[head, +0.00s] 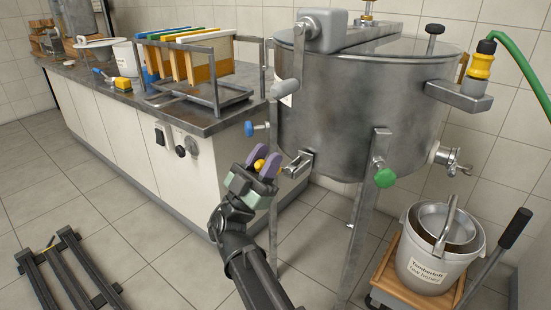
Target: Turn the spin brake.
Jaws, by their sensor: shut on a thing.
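My gripper (260,165) is left of the steel tank's lower side, its purple fingers shut on a yellow ball knob (259,165). A short yellow piece shows right of the fingers, towards a metal bracket (297,165) on the tank. This looks like the handle of the spin brake, but no label on it can be read. The fingers hide part of the knob and its stem. The steel tank (350,115) stands on legs at the centre right.
A blue knob (249,129) is just above my gripper; a green knob (385,177) is on a tank leg. The counter (110,120) with a frame rack (215,85) stands left. A bucket (425,262) on a trolley is lower right. The floor at lower left holds a dark rail frame (62,262).

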